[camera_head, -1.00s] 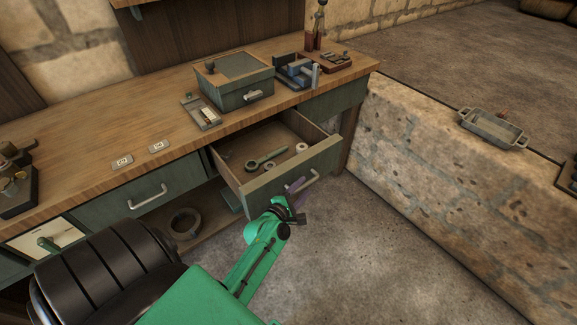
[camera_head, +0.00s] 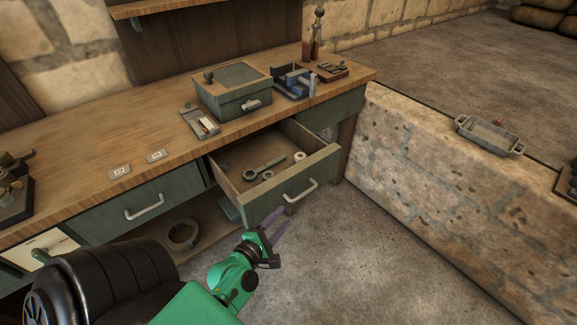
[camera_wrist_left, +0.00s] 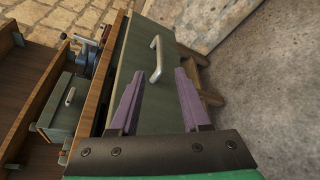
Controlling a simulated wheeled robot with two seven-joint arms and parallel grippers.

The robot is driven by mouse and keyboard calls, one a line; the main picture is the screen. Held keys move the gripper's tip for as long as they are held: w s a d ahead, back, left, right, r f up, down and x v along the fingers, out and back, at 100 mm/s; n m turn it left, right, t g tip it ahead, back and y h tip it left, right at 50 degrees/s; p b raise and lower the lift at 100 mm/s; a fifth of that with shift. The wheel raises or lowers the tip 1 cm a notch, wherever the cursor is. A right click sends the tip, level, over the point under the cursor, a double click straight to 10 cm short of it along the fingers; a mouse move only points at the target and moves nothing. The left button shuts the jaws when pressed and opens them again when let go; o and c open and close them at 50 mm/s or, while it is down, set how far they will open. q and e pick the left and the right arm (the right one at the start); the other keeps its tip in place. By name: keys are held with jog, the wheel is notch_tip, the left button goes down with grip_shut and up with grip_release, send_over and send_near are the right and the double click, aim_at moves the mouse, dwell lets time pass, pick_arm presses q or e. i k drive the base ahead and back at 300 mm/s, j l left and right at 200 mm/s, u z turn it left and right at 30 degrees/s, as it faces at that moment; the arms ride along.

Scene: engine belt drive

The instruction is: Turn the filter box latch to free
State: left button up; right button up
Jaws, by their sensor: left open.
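A green box (camera_head: 236,94) with a wooden-rimmed, glazed lid stands on the bench. It has a pale front handle (camera_head: 251,105) and a dark knob (camera_head: 209,76) on top. A pale panel with a green lever (camera_head: 41,256) shows at the lower left. I cannot tell which of these is the filter box latch. My left gripper (camera_head: 275,226), with purple fingers, is open and empty below the open drawer's front. In the left wrist view its fingers (camera_wrist_left: 158,84) point toward the drawer handle (camera_wrist_left: 156,60), apart from it. My right gripper is not in view.
The open drawer (camera_head: 290,192) juts out from the bench (camera_head: 90,130) and holds a green wrench (camera_head: 263,168) and rings. A small tray (camera_head: 199,122), a blue vise-like tool (camera_head: 293,80) and a wooden block flank the box. The floor in front is clear.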

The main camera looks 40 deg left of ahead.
aim_at(250, 105)
jog(key=u, duration=1.4)
